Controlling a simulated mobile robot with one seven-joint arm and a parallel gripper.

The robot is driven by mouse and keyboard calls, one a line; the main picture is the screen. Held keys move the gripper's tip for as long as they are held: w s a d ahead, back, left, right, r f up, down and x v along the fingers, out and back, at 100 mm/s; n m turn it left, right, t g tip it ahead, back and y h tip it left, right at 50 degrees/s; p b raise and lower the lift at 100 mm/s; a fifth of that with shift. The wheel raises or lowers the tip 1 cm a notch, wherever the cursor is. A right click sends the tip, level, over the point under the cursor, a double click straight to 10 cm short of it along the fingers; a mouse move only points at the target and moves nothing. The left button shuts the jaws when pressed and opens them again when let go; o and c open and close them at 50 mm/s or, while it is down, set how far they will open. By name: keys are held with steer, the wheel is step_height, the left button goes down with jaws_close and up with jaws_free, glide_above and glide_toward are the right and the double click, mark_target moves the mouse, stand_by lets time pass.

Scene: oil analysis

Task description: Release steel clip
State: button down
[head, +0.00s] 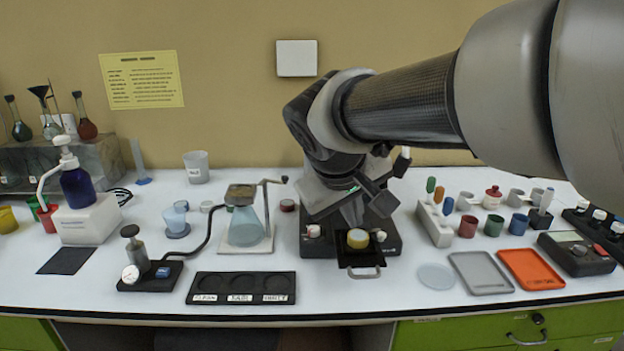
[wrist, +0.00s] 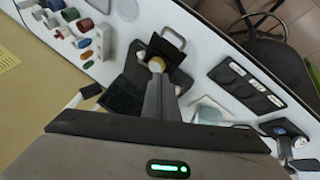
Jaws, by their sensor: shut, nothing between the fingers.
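My gripper (head: 352,214) is shut and points down over the black instrument (head: 318,243) at the middle of the bench. The yellow piece sits on a black plate with a metal handle (head: 364,273) at the instrument's front. I cannot make out the steel clip; my gripper and arm hide part of the instrument.
A conical glass vessel with a crank (head: 246,226) stands to the left. A black three-well tray (head: 241,288) lies at the front. A white holder with coloured handles (head: 434,223), several cups, a grey tray (head: 481,273) and an orange tray (head: 532,269) are to the right.

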steer(key=shift+s, duration=0.1)
steer(key=b, duration=0.3)
glide_toward(376, 232)
steer(key=a+f, duration=0.1)
steer(key=s+a+f, duration=0.2)
steer(key=f, duration=0.1)
steer(key=shift+w+d+p, duration=0.15)
steer(key=shift+w+d, duration=0.15)
steer(key=shift+d, duration=0.25)
steer(key=shift+w+d+p, duration=0.15)
steer(key=shift+w+d, duration=0.15)
steer(key=shift+d, duration=0.25)
steer(key=shift+w+d, duration=0.3)
steer(key=shift+d, duration=0.3)
